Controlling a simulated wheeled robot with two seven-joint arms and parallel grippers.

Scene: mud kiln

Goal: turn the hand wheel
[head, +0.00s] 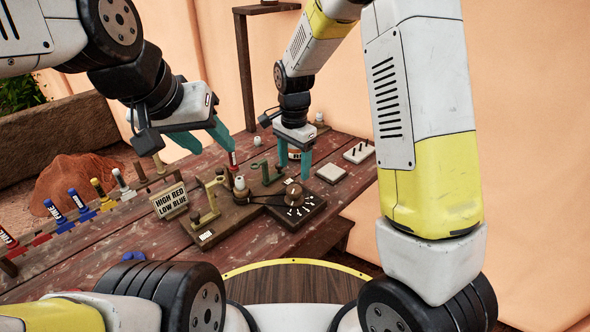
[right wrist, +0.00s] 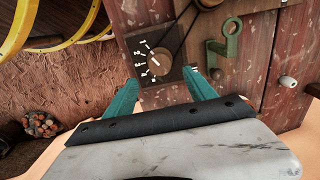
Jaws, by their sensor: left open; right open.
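A round brown-brass wheel (head: 293,190) with a small knob on top sits on a black plate (head: 311,207) with white marks, on the wooden bench. It also shows as a brown disc in the right wrist view (right wrist: 160,56), ahead of the fingertips. My right gripper (head: 294,173) points down just above and behind the wheel in the head view, open, with nothing between its teal fingers; it also shows in the right wrist view (right wrist: 160,82). Contact with the wheel cannot be made out. My left gripper (head: 213,150) is open and empty, above the bench's back left.
A wooden block with brass posts and a white-topped knob (head: 240,184) stands left of the wheel. A green bracket (head: 262,172) is behind. A "HIGH RED LOW BLUE" sign (head: 170,201), several coloured markers (head: 80,199) and a pale block (head: 331,173) flank it.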

